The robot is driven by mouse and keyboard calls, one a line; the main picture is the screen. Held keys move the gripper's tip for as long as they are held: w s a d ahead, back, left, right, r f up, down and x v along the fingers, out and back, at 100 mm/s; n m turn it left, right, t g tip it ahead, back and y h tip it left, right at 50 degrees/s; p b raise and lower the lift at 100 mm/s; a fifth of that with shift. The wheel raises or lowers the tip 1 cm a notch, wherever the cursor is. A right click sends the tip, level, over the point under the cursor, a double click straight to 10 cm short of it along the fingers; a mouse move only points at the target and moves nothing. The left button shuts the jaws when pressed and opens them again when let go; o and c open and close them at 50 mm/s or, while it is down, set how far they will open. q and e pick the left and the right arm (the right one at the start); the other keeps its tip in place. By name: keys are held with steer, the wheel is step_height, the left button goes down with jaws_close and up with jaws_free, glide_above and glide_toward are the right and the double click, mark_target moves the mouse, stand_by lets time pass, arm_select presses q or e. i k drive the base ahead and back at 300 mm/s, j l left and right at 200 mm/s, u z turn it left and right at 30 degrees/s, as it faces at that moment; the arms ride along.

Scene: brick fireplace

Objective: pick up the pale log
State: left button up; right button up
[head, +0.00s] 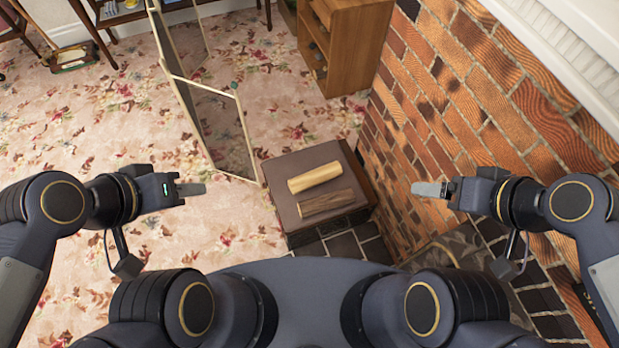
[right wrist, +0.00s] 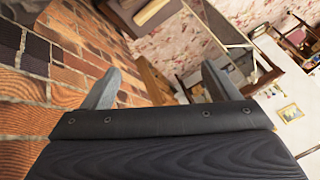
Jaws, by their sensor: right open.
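The pale log (head: 314,177) lies on the flat brown top of a low box (head: 290,214) in the middle of the head view. A darker brown log (head: 326,203) lies just in front of it, roughly parallel. My left gripper (head: 203,189) is to the left of the box, apart from it, seen edge-on, so its opening cannot be judged. My right gripper (head: 413,188) is to the right of the box, in front of the brick wall. In the right wrist view its fingers (right wrist: 161,76) are spread with nothing between them.
A folding mesh screen (head: 216,118) stands behind and left of the box. A brick wall (head: 470,85) rises close on the right. A wooden cabinet (head: 345,45) stands at the back. Flowered carpet (head: 110,120) lies open at left.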

mark_target(300, 183)
steer(key=i+j, duration=0.1)
steer(key=j, duration=0.35)
steer(key=j+u, duration=0.1)
steer(key=j, duration=0.3)
steer(key=i+j, duration=0.15)
steer(key=j, duration=0.3)
steer(key=i+j, duration=0.15)
steer(key=i, duration=0.2)
steer(key=u, duration=0.05)
